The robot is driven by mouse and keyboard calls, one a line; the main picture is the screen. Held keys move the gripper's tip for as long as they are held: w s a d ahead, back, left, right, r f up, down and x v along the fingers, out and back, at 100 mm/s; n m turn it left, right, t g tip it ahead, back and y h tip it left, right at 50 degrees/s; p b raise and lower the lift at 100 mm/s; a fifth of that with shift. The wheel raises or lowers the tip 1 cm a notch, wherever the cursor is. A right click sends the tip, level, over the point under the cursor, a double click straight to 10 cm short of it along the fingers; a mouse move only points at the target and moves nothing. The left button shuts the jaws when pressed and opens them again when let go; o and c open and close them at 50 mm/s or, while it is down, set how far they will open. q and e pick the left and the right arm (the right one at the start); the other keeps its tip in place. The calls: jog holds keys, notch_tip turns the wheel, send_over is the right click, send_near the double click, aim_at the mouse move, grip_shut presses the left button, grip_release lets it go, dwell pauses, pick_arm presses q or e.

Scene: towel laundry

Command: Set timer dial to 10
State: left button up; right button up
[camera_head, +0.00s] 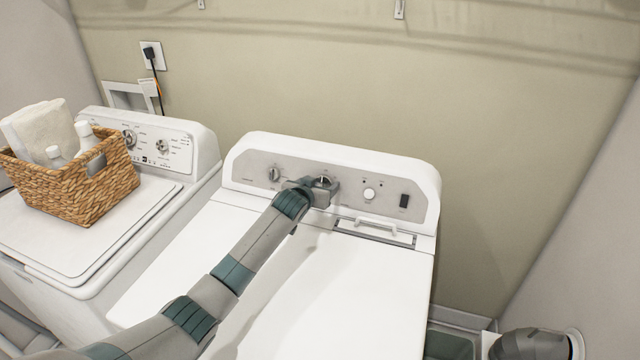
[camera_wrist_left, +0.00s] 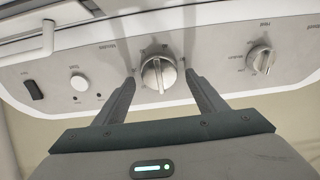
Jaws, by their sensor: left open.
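The middle dial (camera_wrist_left: 157,74), a round silver knob with a raised grip bar, is on the grey control panel of the right-hand machine. In the left wrist view the panel appears upside down, and the bar stands nearly upright. My left gripper (camera_wrist_left: 160,84) is open, with one finger on each side of this knob; I cannot tell whether they touch it. In the head view the left gripper (camera_head: 322,192) is at the panel and partly covers the dial (camera_head: 324,180). The small scale markings are too blurred to read a setting. My right gripper is not in view.
Another dial (camera_head: 274,174) is to the left on the panel. A round white button (camera_head: 369,194) and a dark rocker switch (camera_head: 404,201) are to the right. A wicker basket (camera_head: 75,190) stands on the left machine (camera_head: 110,255).

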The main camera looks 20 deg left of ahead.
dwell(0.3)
pick_arm(q)
jog(key=c, duration=1)
jog(key=shift+c, duration=0.2)
jog(key=shift+m, duration=0.4)
jog(key=m+p, duration=0.1)
jog(key=m, duration=0.3)
jog(key=shift+d, duration=0.1)
jog(key=m, duration=0.2)
jog(key=m+p, duration=0.1)
jog(key=m, duration=0.2)
jog(key=shift+d+f+h, duration=0.15)
jog(key=shift+h, duration=0.25)
jog(key=shift+m, duration=0.3)
jog(key=o, duration=1)
